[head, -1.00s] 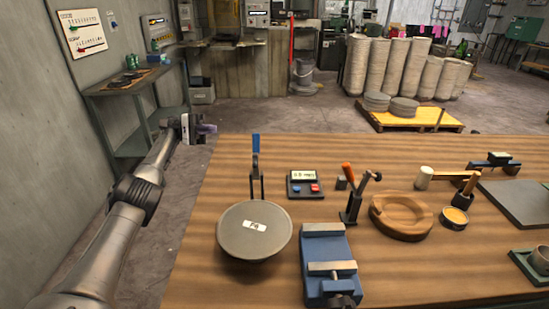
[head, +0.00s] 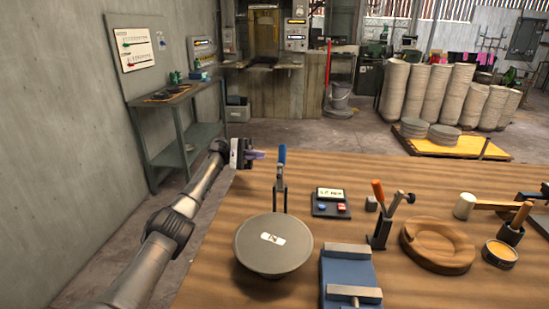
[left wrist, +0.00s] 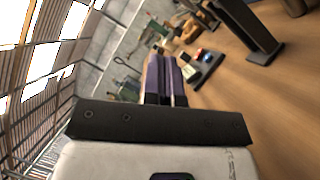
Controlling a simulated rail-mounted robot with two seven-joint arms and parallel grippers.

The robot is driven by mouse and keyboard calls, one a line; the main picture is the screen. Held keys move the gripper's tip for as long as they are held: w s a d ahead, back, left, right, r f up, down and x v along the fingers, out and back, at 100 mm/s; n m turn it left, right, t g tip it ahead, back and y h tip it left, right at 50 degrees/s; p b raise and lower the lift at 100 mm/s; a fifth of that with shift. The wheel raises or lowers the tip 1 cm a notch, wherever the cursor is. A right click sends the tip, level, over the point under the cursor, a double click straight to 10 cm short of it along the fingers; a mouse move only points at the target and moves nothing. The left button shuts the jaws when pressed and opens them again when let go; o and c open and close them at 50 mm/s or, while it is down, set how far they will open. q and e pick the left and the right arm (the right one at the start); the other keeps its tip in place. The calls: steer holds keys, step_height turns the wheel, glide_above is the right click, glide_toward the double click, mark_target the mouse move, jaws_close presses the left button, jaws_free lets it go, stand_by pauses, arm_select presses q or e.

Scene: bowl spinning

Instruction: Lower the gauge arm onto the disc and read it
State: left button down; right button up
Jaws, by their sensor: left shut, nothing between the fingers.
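A round grey disc (head: 273,247) with a small white label sits on the wooden table. The gauge arm (head: 281,180) stands upright just behind it, with a blue handle at its top. It is clear of the disc's face. A gauge readout box (head: 331,203) with a lit display and blue and red buttons stands to its right. The display text is too small to read surely. My left gripper (head: 258,154) is shut and empty, to the left of the blue handle and apart from it. Its fingers (left wrist: 163,78) show together in the left wrist view. My right gripper is not in view.
A blue vise (head: 350,275) stands right of the disc. An orange-handled tool in a holder (head: 381,225), a wooden ring form (head: 437,245) and a tin (head: 499,253) stand farther right. The table (head: 215,235) is bare left of the disc.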

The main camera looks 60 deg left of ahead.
arm_select(q)
steer(key=w+d+r+b, duration=0.1)
steer(key=d+r+b, duration=0.1)
steer(key=d, duration=0.6)
steer(key=shift+d+r, duration=0.2)
steer(key=shift+r, duration=0.2)
steer(key=shift+w, duration=0.1)
